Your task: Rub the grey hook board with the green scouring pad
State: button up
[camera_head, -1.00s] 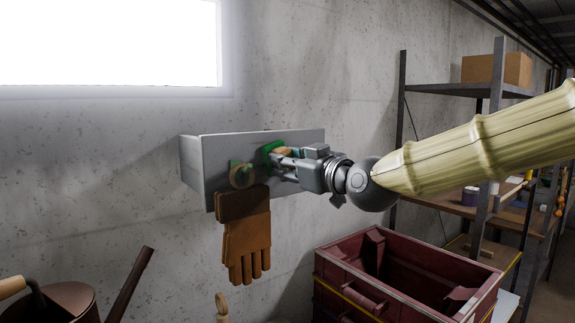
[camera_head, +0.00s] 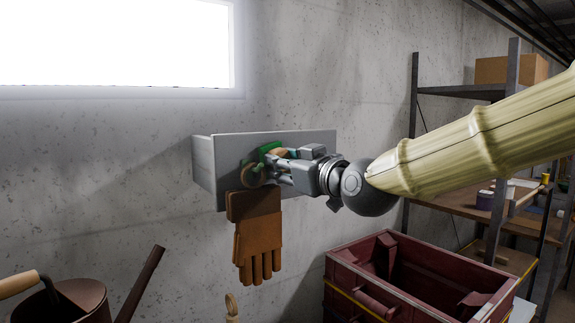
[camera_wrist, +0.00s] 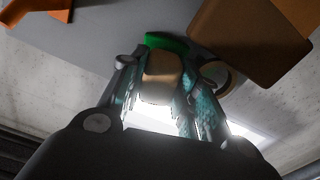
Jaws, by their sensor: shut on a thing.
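The pad also shows in the wrist view (camera_wrist: 166,42), between the fingertips and the board. It looks against the face, but I cannot tell for certain that it touches. My fingers hide part of it.
A brown glove (camera_head: 258,238) hangs from the board just below my gripper. A round tan ring (camera_head: 252,175) hangs close to the left. A dark red crate (camera_head: 350,268) stands lower right, before metal shelves (camera_head: 462,94). A watering can (camera_head: 75,300) is lower left.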

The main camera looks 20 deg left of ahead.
jog(key=shift+b+v, duration=0.75)
jog(key=shift+v, duration=2.1)
jog(key=shift+a, duration=0.1)
jog(key=shift+v, duration=1.6)
